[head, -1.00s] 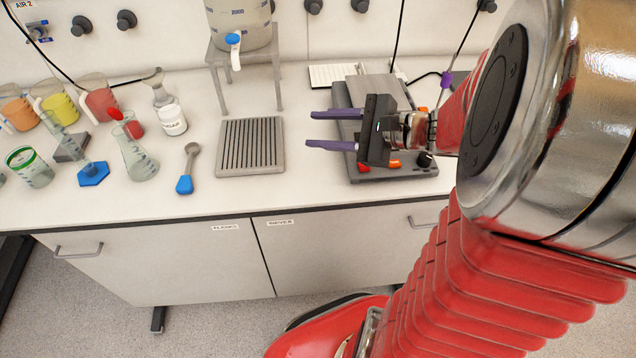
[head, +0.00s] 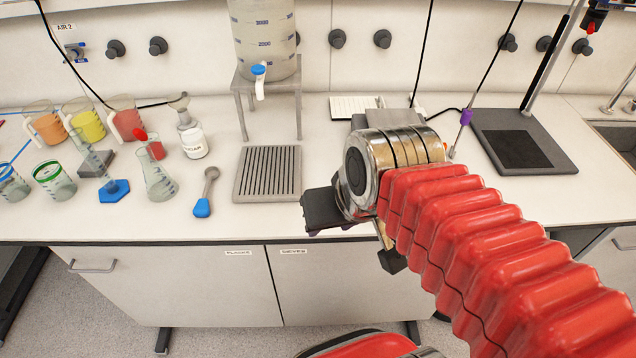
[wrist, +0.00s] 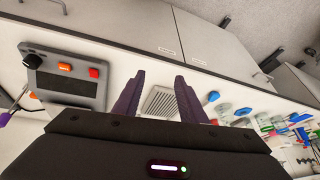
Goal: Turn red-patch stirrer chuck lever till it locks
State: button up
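A rod stand with a dark base (head: 520,140) stands at the right of the bench in the head view. A dark unit with a red part (head: 591,26) is on it at the top right corner, cut off by the picture edge. A chuck lever cannot be made out. My gripper (wrist: 161,78) is open and empty in the wrist view, its two purple fingers apart. In the head view my gripper (head: 330,212) is near the bench's front edge, well left of the stand, its fingers mostly hidden.
A grey device with a knob and orange and red buttons (wrist: 68,85) lies beside my gripper in the wrist view. A slotted tray (head: 268,174) is left of my gripper, below a large spouted container (head: 264,40). Glassware stands farther left. A sink (head: 618,137) is far right.

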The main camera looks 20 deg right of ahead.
aim_at(594, 19)
jog(key=z, duration=1.25)
jog(key=k, duration=1)
jog(key=z, duration=0.4)
jog(key=i, duration=0.65)
jog(key=u, duration=0.05)
